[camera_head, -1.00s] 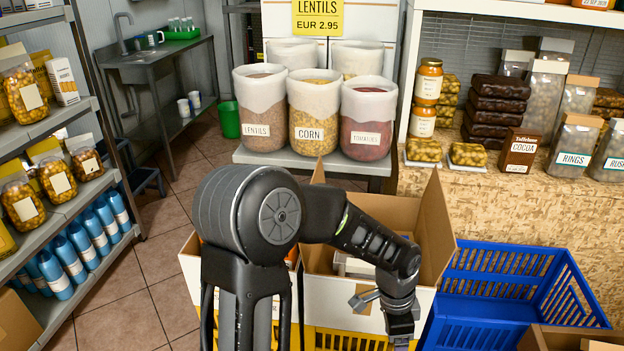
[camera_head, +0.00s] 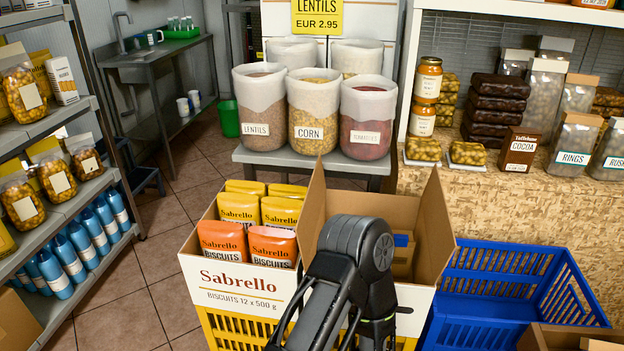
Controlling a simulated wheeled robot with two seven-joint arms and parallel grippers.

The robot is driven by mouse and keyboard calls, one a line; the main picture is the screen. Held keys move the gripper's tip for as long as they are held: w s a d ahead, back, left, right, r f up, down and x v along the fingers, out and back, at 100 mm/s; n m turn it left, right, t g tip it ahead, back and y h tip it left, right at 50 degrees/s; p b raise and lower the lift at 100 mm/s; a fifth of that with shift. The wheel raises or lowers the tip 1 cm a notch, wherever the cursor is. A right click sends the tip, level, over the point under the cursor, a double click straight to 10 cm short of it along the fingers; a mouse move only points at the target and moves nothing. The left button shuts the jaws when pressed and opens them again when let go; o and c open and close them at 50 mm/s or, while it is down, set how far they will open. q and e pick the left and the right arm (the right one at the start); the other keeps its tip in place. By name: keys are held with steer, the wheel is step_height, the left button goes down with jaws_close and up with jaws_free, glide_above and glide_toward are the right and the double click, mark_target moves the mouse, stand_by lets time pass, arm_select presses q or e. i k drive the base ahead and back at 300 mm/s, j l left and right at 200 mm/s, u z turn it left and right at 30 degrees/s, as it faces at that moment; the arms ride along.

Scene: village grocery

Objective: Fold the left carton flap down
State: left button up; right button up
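The open carton (camera_head: 416,299) has a white front and brown inside and stands right of the biscuit carton. Its left flap (camera_head: 312,212) stands up, its top edge high beside the biscuit packs. Its right flap (camera_head: 436,232) also stands up, leaning slightly outward. My dark arm crosses the front of the carton and hides much of its opening and front. The arm's bend is over the opening, near the left flap; I cannot tell if they touch. Neither gripper's fingers can be made out.
The Sabrello carton (camera_head: 237,281) holds orange and yellow biscuit packs (camera_head: 272,245) and stands on a yellow crate (camera_head: 235,328). A blue crate (camera_head: 506,262) is at right, with another brown carton (camera_head: 545,338) in front. Sacks (camera_head: 315,112) stand on a table behind. Floor is clear at left.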

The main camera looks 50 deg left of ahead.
mark_target(306, 228)
steer(key=u, duration=1.35)
steer(key=i+u, duration=0.15)
steer(key=u, duration=0.2)
steer(key=i+l, duration=0.15)
steer(key=i, duration=0.2)
